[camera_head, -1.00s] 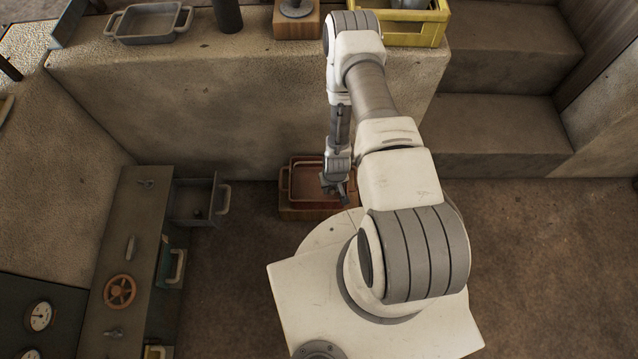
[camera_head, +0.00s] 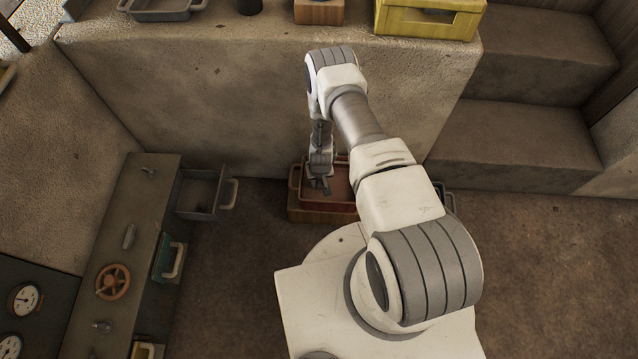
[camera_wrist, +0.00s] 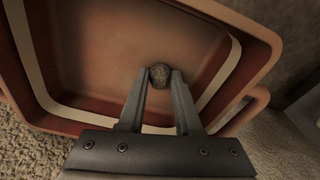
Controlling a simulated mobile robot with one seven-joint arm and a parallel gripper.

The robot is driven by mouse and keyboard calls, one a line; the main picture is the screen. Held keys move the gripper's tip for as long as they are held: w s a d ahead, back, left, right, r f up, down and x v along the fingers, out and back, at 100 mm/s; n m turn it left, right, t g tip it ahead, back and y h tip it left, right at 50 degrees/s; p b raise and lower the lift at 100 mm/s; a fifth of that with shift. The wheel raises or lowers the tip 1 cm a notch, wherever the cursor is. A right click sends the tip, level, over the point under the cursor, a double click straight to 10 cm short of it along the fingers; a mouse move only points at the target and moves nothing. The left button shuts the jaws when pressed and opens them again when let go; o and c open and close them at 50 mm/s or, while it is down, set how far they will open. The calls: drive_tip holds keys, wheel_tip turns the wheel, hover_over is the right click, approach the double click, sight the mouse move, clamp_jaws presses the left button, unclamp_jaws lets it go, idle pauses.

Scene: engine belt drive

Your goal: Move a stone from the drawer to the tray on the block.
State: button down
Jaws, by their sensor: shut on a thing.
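A small grey stone (camera_wrist: 159,74) is between my gripper's fingertips in the wrist view. My gripper (camera_wrist: 160,80) is shut on it, over the inside of the red-brown tray (camera_wrist: 262,50). I cannot tell whether the stone touches the tray floor. In the head view my gripper (camera_head: 322,186) points down over the left part of the tray (camera_head: 338,207), and the stone is too small to make out there. The tray sits on a wooden block (camera_head: 305,214) on the floor. The open drawer (camera_head: 203,192) sticks out of the cabinet at the left; I see no stone in it.
The cabinet (camera_head: 120,250) has an orange handwheel (camera_head: 113,282) and a second teal drawer (camera_head: 170,260). A ledge behind holds a grey tray (camera_head: 162,10) and a yellow crate (camera_head: 430,18). Steps rise at the right. A dark container shows partly behind my arm.

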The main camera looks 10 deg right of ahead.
drive_tip(key=shift+r, duration=0.1)
drive_tip(key=c, duration=0.6)
unclamp_jaws()
